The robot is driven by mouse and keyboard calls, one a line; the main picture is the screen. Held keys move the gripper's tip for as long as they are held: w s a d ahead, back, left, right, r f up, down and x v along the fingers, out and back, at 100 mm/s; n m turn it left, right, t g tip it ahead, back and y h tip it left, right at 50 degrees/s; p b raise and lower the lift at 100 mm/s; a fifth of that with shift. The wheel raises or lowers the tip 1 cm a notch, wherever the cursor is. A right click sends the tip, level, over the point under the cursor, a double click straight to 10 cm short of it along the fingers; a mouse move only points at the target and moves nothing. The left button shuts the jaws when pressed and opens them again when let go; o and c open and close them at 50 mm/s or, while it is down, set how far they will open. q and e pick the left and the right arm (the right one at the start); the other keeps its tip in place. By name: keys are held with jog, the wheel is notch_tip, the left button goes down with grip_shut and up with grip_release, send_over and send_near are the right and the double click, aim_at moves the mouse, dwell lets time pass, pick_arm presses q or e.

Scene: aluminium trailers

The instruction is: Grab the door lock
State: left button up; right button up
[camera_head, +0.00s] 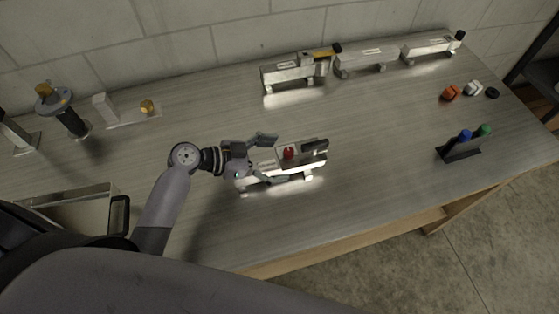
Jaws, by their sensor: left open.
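An aluminium fixture with a red knob and a black handle (309,157) stands on the bench near the middle; I take it to be the door lock, but its name cannot be read here. My left gripper (270,159) is open at the left end of this fixture. One finger shows on its far side and the other on its near side. I cannot tell whether the fingers touch it. The gripper partly hides the fixture's left part. My right gripper is not in view.
Several aluminium fixtures (366,60) stand in a row along the back wall. A dark gauge-like stand (69,118) is at the left, and a metal box (80,208) at the lower left. A small holder with blue and green tops (461,148) stands at the right.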

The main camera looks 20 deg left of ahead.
pick_arm(q)
jog(key=shift+w+d+f, duration=0.3)
jog(key=shift+d, duration=0.25)
jog(key=shift+c, duration=0.5)
jog(key=c, duration=1.6)
jog(key=shift+r, duration=0.1)
jog(key=shift+c, duration=1.3)
